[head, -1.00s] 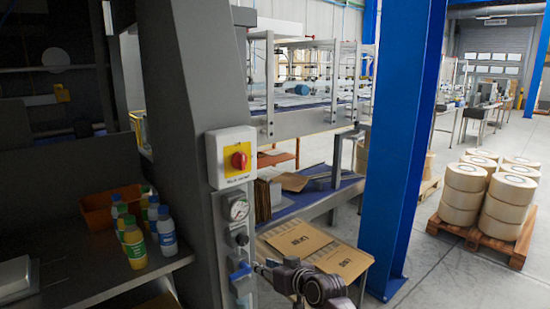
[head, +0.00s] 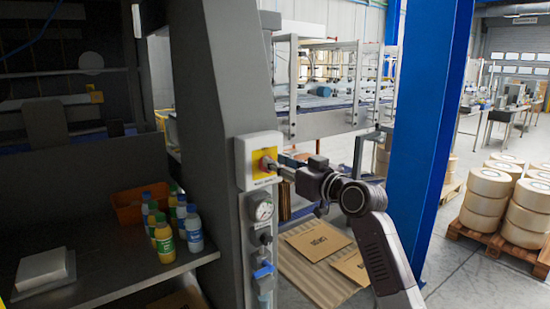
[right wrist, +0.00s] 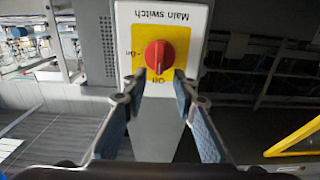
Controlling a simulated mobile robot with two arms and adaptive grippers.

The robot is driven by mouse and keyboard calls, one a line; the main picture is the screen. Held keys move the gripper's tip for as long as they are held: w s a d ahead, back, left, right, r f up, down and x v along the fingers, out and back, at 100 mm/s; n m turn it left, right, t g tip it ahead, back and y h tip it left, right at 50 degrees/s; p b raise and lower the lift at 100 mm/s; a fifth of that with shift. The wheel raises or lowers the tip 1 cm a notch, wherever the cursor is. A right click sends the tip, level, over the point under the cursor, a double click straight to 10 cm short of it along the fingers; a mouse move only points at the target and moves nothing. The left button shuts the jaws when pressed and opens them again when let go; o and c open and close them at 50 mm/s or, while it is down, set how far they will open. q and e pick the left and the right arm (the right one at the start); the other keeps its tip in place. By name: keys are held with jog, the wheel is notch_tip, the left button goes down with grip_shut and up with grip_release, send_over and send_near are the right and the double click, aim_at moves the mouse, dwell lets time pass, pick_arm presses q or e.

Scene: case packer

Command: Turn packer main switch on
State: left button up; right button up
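The main switch is a red rotary knob (right wrist: 159,57) on a yellow plate in a light box (right wrist: 196,20). The box is on the machine's grey post, and its yellow plate (head: 259,157) shows in the head view. In the right wrist view the label is upside down, and the knob's grip lies in line with "Off". My right gripper (right wrist: 158,82) is open, its blue-padded fingers spread to either side of the knob's lower end. I cannot tell whether they touch it. In the head view the right gripper (head: 279,165) largely covers the knob. My left gripper is not in view.
Below the switch are a pressure gauge (head: 264,211) and a blue valve handle (head: 264,271). Bottles (head: 164,240) and an orange bin (head: 130,205) stand on the shelf at left. A blue column (head: 430,130) rises right of my arm.

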jog(key=shift+x, duration=0.95)
grip_shut()
